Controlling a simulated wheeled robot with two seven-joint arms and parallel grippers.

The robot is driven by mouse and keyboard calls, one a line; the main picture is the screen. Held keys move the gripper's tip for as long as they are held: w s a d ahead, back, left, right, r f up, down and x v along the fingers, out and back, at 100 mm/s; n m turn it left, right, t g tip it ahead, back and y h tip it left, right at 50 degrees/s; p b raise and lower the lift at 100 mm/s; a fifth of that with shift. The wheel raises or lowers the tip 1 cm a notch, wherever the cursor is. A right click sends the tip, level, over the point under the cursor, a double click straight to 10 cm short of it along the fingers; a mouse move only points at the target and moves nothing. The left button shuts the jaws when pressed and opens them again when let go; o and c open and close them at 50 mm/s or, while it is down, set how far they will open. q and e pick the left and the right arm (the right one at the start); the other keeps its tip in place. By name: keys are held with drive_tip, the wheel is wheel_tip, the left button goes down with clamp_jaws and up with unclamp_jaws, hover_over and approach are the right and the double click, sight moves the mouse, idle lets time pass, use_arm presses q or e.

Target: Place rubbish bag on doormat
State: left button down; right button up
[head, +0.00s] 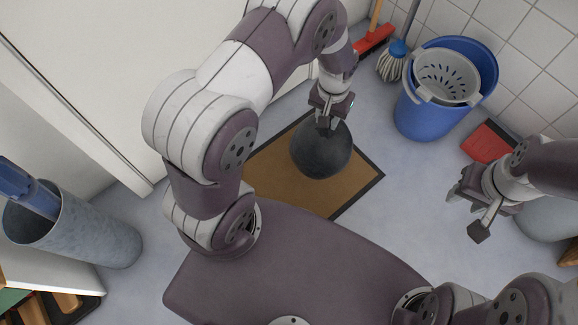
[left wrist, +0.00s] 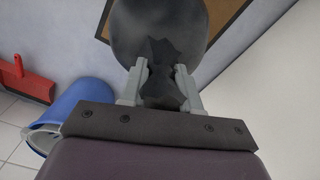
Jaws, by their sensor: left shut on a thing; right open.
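The rubbish bag (head: 321,152) is dark grey and round. In the head view it is over the brown doormat (head: 290,180) with its dark border; I cannot tell whether it touches the mat. My left gripper (head: 328,119) is above the bag and shut on its gathered neck. In the left wrist view the bag (left wrist: 158,30) hangs between the two fingers of the left gripper (left wrist: 158,85), and part of the mat (left wrist: 222,15) shows behind it. My right gripper (head: 468,212) is open and empty, off to the right of the mat.
A blue bucket (head: 424,118) with a grey wringer, a mop (head: 393,62) and a red broom (head: 374,40) stand by the tiled wall. A red dustpan (head: 487,143) lies at right. A grey bin (head: 85,235) stands at left. A white door is behind the mat.

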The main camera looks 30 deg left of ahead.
use_arm(q)
drive_tip(key=s+a+f+b, duration=0.6)
drive_tip(key=s+f+b, duration=0.2)
drive_tip(key=f+b, duration=0.1)
drive_tip(key=shift+s+a+f, duration=0.2)
drive_tip(key=shift+a+f, duration=0.2)
drive_tip(key=shift+f, duration=0.25)
drive_tip(key=shift+f, duration=0.25)
drive_tip(key=c, duration=0.8)
unclamp_jaws()
